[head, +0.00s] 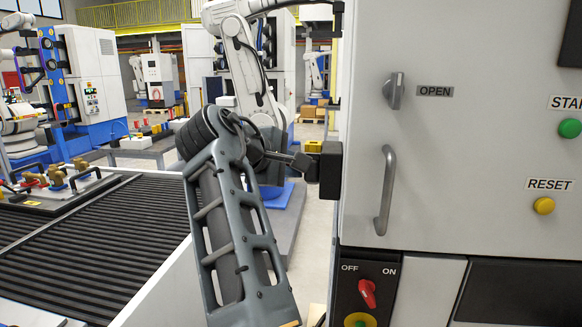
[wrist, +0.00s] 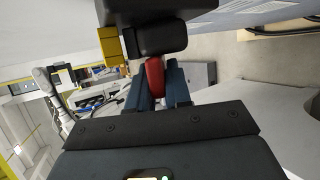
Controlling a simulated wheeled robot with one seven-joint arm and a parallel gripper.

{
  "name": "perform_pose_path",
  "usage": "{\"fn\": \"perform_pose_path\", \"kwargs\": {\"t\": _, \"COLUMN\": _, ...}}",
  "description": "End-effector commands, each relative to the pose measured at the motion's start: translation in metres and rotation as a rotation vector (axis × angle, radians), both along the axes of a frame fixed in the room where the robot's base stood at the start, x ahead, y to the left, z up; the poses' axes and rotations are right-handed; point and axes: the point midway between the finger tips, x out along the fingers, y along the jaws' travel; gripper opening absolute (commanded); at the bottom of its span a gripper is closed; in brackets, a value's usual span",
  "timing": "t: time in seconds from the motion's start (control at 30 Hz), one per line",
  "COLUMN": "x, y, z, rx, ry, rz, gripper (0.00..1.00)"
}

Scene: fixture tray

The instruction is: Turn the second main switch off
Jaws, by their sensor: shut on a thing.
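My gripper (head: 303,163) reaches to the black box (head: 331,170) on the left side of the grey cabinet. In the wrist view my gripper (wrist: 160,84) is shut on a red switch handle (wrist: 155,76), with a finger on either side of it. The handle sits against a black housing (wrist: 160,40). Its markings do not show, so I cannot tell its setting. Another red rotary switch (head: 367,292), labelled OFF and ON, is on the cabinet's lower front, apart from my gripper.
The cabinet front (head: 460,130) carries an OPEN knob (head: 395,91), a door handle (head: 385,190), a green button (head: 569,128) and a yellow RESET button (head: 543,205). A yellow block (wrist: 110,46) is beside the housing. A roller conveyor (head: 90,255) is at left.

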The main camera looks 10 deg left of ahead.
Motion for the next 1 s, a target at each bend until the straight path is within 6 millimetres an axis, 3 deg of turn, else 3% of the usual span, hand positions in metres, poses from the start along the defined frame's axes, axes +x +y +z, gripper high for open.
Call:
{"fn": "perform_pose_path", "kwargs": {"t": 0.6, "x": -0.0022, "y": 0.0002, "z": -0.0134, "rx": -0.015, "ry": -0.390, "rz": 0.000, "gripper": 0.00}}
{"fn": "perform_pose_path", "kwargs": {"t": 1.0, "x": -0.0024, "y": 0.0011, "z": -0.0108, "rx": -0.019, "ry": -0.513, "rz": 0.001, "gripper": 0.00}}
